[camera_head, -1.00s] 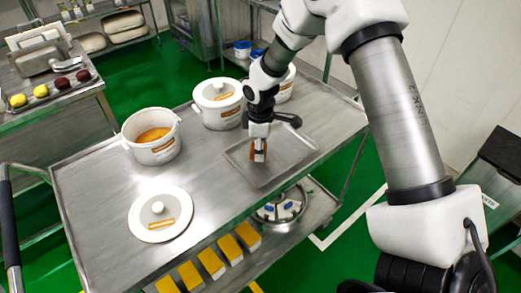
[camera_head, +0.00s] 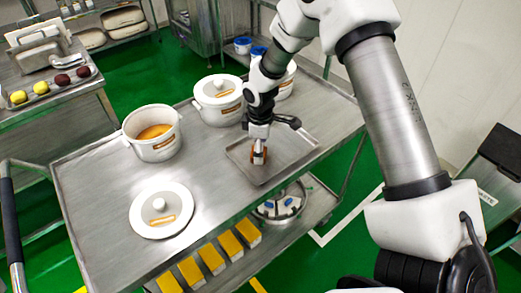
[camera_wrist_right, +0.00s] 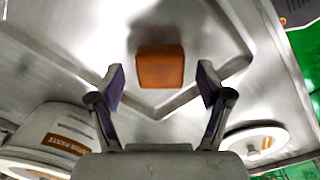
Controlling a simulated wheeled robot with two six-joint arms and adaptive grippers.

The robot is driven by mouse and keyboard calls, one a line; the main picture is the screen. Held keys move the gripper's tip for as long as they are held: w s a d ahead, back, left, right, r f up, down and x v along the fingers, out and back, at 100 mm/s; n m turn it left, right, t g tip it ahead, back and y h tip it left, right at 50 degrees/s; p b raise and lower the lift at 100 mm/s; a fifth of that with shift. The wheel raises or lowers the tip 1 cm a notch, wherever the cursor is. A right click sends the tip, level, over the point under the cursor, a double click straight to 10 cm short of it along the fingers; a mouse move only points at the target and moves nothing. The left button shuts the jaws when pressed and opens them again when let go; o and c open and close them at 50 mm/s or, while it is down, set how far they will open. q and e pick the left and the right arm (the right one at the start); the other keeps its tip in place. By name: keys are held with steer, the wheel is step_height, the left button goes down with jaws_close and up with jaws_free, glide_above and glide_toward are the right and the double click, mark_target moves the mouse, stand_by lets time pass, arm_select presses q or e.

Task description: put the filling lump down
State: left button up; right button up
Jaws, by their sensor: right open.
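The filling lump (camera_wrist_right: 160,66) is a small orange-brown block in the right wrist view, between and just beyond my open fingertips, with a gap on each side. In the head view the lump (camera_head: 259,158) shows under my right gripper (camera_head: 258,151), partly covered by the fingers. It appears to rest on the shallow metal tray (camera_head: 290,163). My right gripper (camera_wrist_right: 161,82) is open over the tray. My left gripper is not in view.
The steel table holds an open white tub of orange filling (camera_head: 153,148), a white lid (camera_head: 161,217) and closed white tubs (camera_head: 219,112) behind the tray. Yellow blocks (camera_head: 211,258) sit on a lower shelf. The table between lid and tray is clear.

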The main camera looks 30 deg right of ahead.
step_height(320, 180, up, 11)
steer(key=b, duration=0.1)
steer(key=shift+s+a, duration=0.15)
steer(key=shift+s, duration=0.05)
